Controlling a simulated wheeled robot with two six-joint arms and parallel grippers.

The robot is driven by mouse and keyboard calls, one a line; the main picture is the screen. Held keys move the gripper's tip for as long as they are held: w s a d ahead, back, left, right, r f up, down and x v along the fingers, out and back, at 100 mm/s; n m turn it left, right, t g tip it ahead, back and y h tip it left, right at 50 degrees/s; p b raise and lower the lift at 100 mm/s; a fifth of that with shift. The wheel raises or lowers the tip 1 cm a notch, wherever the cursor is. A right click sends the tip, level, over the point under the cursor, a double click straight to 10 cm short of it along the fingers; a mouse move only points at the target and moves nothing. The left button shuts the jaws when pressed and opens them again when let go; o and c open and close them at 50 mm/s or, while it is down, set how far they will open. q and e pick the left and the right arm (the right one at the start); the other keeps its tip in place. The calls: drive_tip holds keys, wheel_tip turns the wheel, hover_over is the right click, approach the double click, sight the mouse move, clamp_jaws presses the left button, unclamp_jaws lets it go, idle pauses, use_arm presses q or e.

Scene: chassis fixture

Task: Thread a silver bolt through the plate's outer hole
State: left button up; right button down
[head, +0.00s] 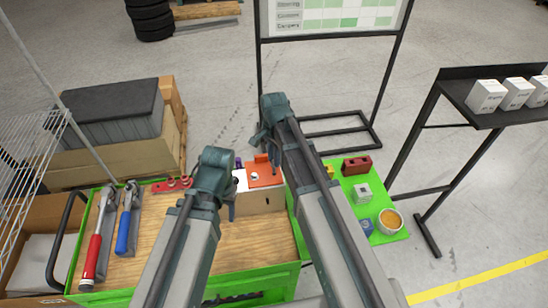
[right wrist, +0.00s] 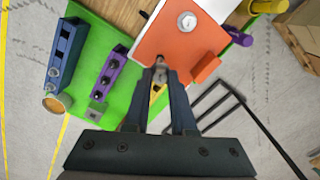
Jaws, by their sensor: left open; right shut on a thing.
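The orange plate (head: 264,176) lies on a box-like fixture (head: 258,203) at the far side of the cart top. A silver bolt head (right wrist: 187,21) sits in the plate; it also shows in the head view (head: 254,177). My right gripper (right wrist: 160,72) is shut on a small silver bolt (right wrist: 159,62) at the plate's edge. Whether its tip is in a hole is hidden by the fingers. My left gripper (head: 231,207) is open beside the fixture, to the left of the plate and apart from it.
A green panel (head: 383,197) to the right holds a red block (head: 357,165), a pale block (head: 363,194) and a cup (head: 390,221). Red and blue tools (head: 126,222) lie at the cart's left. The wooden top (head: 250,245) between is largely clear.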

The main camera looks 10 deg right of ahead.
drive_tip(key=shift+f, duration=0.15)
drive_tip(key=shift+f+b, duration=0.6)
drive_tip(key=shift+b, duration=0.15)
drive_tip(key=shift+f, duration=0.15)
drive_tip(key=shift+f+b, duration=0.55)
drive_tip(key=shift+b, duration=0.1)
drive_tip(key=shift+f, duration=0.15)
drive_tip(key=shift+f+b, duration=0.55)
drive_tip(key=shift+b, duration=0.15)
drive_tip(key=shift+f, duration=0.15)
drive_tip(key=shift+s, duration=0.1)
